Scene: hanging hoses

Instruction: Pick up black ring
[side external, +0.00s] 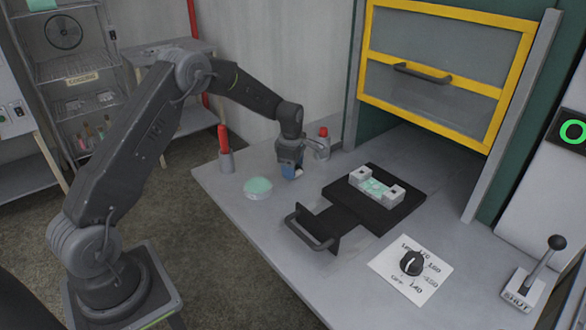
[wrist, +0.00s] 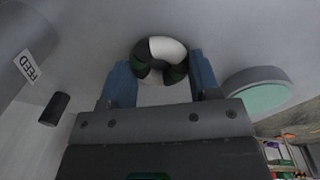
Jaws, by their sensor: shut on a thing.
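A ring (wrist: 166,47), part black and part white, shows at the top middle of the wrist view between the two blue fingers. My gripper (wrist: 163,78) is shut on it, with one finger at each side. In the side external view my gripper (side external: 290,172) points down low over the grey table, left of the black tray. The ring is mostly hidden by the fingers there, and I cannot tell whether it touches the table.
A round mint-topped dish (side external: 258,187) sits close left of my gripper. A red-handled tool (side external: 224,140) stands in a holder behind it. A red-capped bottle (side external: 323,145) stands behind my gripper. A black handled tray (side external: 345,212) lies right. The table's front left is clear.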

